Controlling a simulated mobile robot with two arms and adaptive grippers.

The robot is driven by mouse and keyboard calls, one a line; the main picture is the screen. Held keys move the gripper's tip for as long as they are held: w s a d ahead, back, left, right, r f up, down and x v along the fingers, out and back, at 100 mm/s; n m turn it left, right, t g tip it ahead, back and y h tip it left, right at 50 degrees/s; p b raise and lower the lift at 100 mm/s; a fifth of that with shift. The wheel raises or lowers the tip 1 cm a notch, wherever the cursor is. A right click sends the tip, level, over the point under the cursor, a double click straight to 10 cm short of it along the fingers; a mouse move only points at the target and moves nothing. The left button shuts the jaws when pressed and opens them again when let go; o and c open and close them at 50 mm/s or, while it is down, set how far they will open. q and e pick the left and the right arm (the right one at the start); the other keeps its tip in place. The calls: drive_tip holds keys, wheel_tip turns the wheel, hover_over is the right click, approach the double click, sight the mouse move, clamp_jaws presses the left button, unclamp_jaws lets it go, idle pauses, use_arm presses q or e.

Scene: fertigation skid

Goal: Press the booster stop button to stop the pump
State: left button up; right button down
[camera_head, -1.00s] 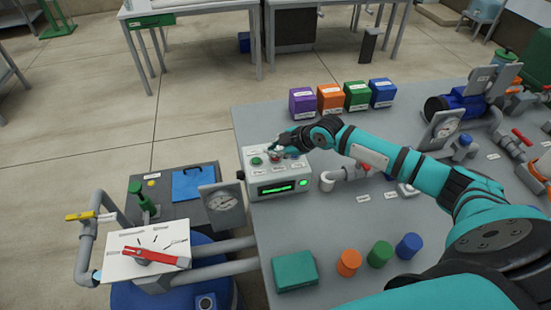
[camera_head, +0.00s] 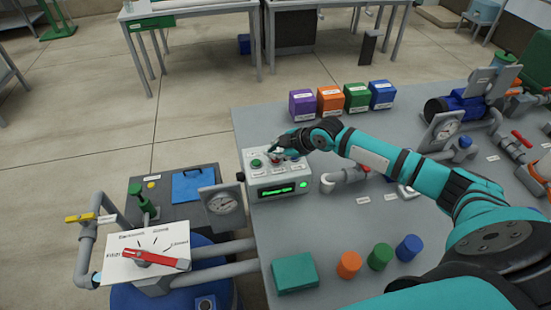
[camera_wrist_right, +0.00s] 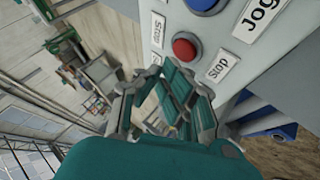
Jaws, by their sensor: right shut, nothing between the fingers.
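The control box (camera_head: 281,187) stands on the left part of the grey table, with a lit green display and a lit green lamp. On its top are a green button (camera_head: 256,163) and a red button (camera_head: 275,160). In the right wrist view the red button (camera_wrist_right: 186,46) sits beside a "Stop" label (camera_wrist_right: 219,68). My right gripper (camera_head: 276,151) is shut and empty, right at the red button. In the right wrist view its fingertips (camera_wrist_right: 166,69) are just below the red button; I cannot tell whether they touch it. My left gripper is not in view.
A blue button (camera_wrist_right: 203,4) is near the red one. Behind the box stand several coloured cubes, including a purple one (camera_head: 302,105). A teal block (camera_head: 295,273) and coloured cylinders are in front.

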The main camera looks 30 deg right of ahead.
sight(274, 160)
drive_tip(key=shift+f, duration=0.15)
drive_tip(key=shift+f, duration=0.3)
drive_tip(key=shift+f+b, duration=0.4)
drive_tip(key=shift+b, duration=0.05)
idle(0.8)
drive_tip(key=shift+r+p, duration=0.7)
drive_tip(key=shift+r, duration=0.1)
drive_tip(key=shift+r, duration=0.15)
wheel_tip(274, 160, up, 5)
drive_tip(key=p, duration=0.4)
